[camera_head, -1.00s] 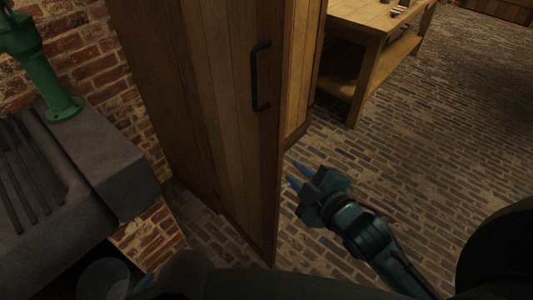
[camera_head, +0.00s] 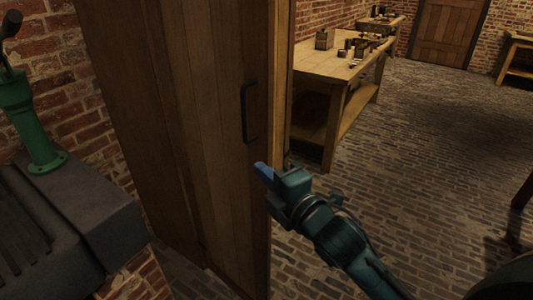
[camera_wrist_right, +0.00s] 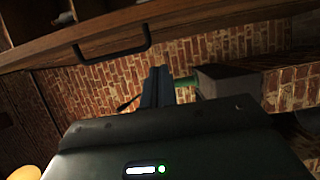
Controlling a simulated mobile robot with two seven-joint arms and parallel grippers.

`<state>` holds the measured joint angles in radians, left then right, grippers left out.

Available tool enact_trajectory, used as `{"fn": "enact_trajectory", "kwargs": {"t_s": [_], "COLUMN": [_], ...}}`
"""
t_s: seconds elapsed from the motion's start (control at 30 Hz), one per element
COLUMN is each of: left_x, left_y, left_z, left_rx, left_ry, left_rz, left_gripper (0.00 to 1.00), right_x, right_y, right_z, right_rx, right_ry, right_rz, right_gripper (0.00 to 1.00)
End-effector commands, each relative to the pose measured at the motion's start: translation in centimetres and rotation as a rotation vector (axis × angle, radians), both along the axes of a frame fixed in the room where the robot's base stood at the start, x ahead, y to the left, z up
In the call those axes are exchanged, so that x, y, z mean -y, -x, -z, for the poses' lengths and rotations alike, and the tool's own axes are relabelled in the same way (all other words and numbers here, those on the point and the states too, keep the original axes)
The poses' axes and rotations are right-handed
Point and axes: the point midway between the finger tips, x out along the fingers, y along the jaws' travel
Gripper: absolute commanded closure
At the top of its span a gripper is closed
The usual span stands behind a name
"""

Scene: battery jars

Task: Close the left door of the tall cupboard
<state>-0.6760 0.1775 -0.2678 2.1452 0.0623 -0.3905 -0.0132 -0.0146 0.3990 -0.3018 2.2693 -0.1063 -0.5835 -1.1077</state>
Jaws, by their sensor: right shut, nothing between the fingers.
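The tall cupboard's door (camera_head: 205,120) is a brown plank panel standing open, its free edge towards the right. It has a black bar handle (camera_head: 247,112) near that edge. My right gripper (camera_head: 264,171) is shut and empty, its blue fingertips just below the handle, overlapping the door edge in the picture. I cannot tell whether they touch it. In the right wrist view the shut fingers (camera_wrist_right: 157,86) point forward, with the door (camera_wrist_right: 190,14) and its handle (camera_wrist_right: 113,46) above them. A strip of cupboard (camera_head: 282,85) shows behind the door edge. My left gripper is out of view.
A dark stone sink (camera_head: 90,220) with a green pump (camera_head: 32,130) stands close on the left by a brick wall. A wooden workbench (camera_head: 335,75) with small items stands behind the door. The brick floor (camera_head: 430,150) on the right is clear.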

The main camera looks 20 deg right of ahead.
Motion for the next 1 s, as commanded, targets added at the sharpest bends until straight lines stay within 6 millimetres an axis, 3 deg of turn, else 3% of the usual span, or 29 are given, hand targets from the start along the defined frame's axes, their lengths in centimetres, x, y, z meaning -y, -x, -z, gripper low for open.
{"fn": "enact_trajectory", "kwargs": {"t_s": [0.2, 0.3, 0.5, 1.0], "left_x": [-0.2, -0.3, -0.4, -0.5], "left_y": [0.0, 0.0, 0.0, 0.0], "left_z": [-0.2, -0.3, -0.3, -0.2], "left_rx": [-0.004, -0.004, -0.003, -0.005], "left_ry": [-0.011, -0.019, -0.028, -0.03], "left_rz": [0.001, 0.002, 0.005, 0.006], "left_gripper": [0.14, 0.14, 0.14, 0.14], "right_x": [-1.3, 0.6, 2.1, 2.5], "right_y": [-4.5, -5.1, -5.9, -6.0], "right_z": [-0.2, 0.0, 0.0, 0.1], "right_rx": [0.0, -0.002, -0.001, -0.001], "right_ry": [-0.003, 0.004, 0.0, 0.0], "right_rz": [0.0, 0.002, -0.001, -0.003], "right_gripper": [1.0, 1.0, 1.0, 1.0]}}
